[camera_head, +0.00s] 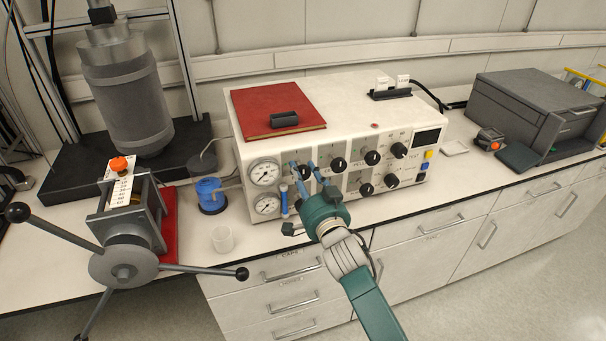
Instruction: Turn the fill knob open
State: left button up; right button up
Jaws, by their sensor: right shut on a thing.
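The white control box (345,110) stands on the counter, with two round gauges at its left end and rows of black knobs on its front. My right gripper (304,172) reaches up from below to the box front. Its blue fingers are shut on the leftmost knob of the upper row, the fill knob (303,173). The fingers partly hide this knob, its pointer and its label, so its setting cannot be read. Other black knobs (338,164) (372,157) (398,150) sit to its right. My left gripper is not in view.
A red book (275,105) with a black object lies on the box. A blue cup (209,193) and a small white beaker (222,239) stand left of it. A spoked handwheel (124,267) juts out at front left. A dark grey case (535,105) stands at right.

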jog(key=shift+n, duration=0.3)
jog(key=n, duration=0.4)
jog(key=shift+f, duration=0.1)
jog(key=n, duration=0.4)
jog(key=shift+n, duration=0.3)
jog(key=n, duration=0.4)
jog(key=shift+f, duration=0.1)
jog(key=shift+n, duration=2.2)
jog(key=o, duration=1.2)
